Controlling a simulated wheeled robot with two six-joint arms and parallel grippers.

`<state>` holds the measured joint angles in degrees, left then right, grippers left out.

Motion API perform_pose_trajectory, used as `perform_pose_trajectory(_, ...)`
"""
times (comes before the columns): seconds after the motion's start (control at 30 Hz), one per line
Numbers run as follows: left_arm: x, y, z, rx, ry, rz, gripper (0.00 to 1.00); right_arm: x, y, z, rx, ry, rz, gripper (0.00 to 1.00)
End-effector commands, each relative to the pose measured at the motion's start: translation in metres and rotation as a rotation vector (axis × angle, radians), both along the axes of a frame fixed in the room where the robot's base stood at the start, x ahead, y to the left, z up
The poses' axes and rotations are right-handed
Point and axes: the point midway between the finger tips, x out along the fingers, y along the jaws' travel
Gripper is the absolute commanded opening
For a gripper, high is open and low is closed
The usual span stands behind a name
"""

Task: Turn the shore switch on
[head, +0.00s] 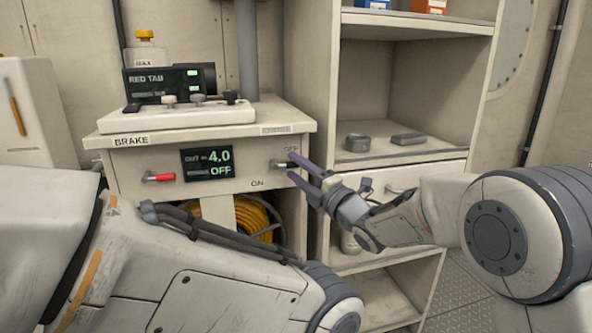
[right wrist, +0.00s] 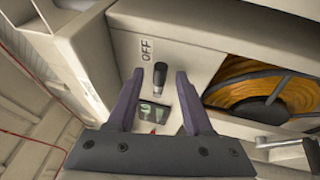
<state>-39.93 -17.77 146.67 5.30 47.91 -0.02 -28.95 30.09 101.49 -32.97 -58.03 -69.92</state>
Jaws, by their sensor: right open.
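The shore switch is a small lever (head: 283,164) on the right of the cabinet's front panel, between a label above, partly hidden by my gripper, and "ON" (head: 257,184) below. The display (head: 207,163) beside it reads 4.0 and OFF. My right gripper (head: 293,167) is open at the lever. In the right wrist view the dark lever tip (right wrist: 160,74) stands between the two open fingers (right wrist: 160,72), apart from both, near the "OFF" label (right wrist: 147,50). My left gripper is out of view; only my left arm shows.
A red-handled lever (head: 160,177) is left of the display, under the "BRAKE" label (head: 131,140). A white unit with knobs (head: 176,115) sits on top. A coiled yellow hose (head: 258,217) is below. An open shelf unit (head: 405,155) with dark blocks stands close on the right.

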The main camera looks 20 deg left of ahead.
Motion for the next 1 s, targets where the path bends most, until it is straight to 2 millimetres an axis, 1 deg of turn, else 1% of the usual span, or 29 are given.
perform_pose_trajectory(0.1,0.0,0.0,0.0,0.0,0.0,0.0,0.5,0.003,0.006,0.0,0.0,0.001,0.001,0.51)
perform_pose_trajectory(0.37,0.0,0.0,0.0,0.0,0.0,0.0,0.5,0.003,0.006,0.001,0.0,0.001,0.0,0.51)
perform_pose_trajectory(0.4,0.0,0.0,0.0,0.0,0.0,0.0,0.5,0.003,0.006,0.001,0.0,0.001,0.0,0.36)
perform_pose_trajectory(0.5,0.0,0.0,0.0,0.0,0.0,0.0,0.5,0.003,0.006,0.001,0.0,0.001,0.0,0.0)
perform_pose_trajectory(0.77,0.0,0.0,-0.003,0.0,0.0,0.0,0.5,0.003,0.006,0.0,0.006,0.005,0.0,0.0)
perform_pose_trajectory(0.87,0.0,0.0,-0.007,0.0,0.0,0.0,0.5,0.003,0.006,-0.003,0.021,0.015,0.0,0.0)
perform_pose_trajectory(1.0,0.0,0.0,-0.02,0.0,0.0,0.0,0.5,0.003,0.006,-0.007,0.07,0.047,0.0,0.0)
